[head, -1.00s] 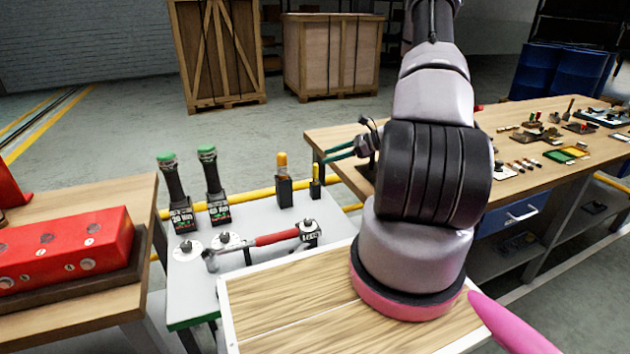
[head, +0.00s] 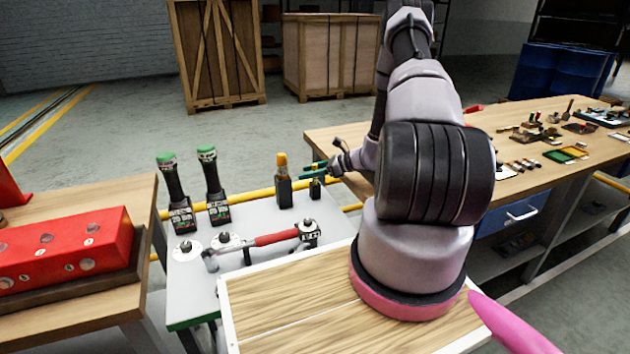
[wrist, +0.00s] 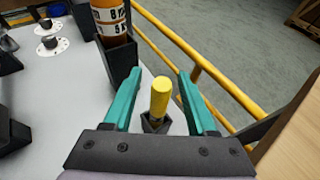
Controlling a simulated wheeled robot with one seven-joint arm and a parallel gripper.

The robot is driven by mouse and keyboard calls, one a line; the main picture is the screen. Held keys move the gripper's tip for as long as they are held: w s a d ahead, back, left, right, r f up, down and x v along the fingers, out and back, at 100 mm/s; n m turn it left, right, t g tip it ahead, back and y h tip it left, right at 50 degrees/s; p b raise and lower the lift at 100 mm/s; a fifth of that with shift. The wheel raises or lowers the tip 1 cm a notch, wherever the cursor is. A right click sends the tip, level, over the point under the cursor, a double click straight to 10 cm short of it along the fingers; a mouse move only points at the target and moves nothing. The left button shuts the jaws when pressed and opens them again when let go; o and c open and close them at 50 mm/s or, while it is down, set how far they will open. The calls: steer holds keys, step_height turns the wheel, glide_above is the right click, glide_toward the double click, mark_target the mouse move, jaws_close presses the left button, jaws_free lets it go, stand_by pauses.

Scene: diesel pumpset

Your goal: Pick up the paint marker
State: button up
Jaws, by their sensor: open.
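The paint marker is a small yellow stick standing upright in a small dark holder on the grey table. In the head view the marker (head: 315,172) is at the table's far right, close to my gripper (head: 318,168). In the wrist view the marker (wrist: 160,97) stands between the two teal fingers of my gripper (wrist: 158,95), with a gap on each side. My gripper is open and empty. The holder (wrist: 155,123) is partly hidden by the gripper's dark base.
A larger orange-capped bottle (head: 282,162) in a dark holder stands just left of the marker. A yellow rail (wrist: 195,58) runs behind the table. A wooden workbench (head: 345,134) is to the right.

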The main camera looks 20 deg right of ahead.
steer(key=shift+w+a+f, duration=0.1)
steer(key=shift+w+a, duration=0.1)
steer(key=shift+a, duration=0.05)
jaws_close()
step_height(320, 180, up, 10)
stand_by(0.7)
stand_by(0.4)
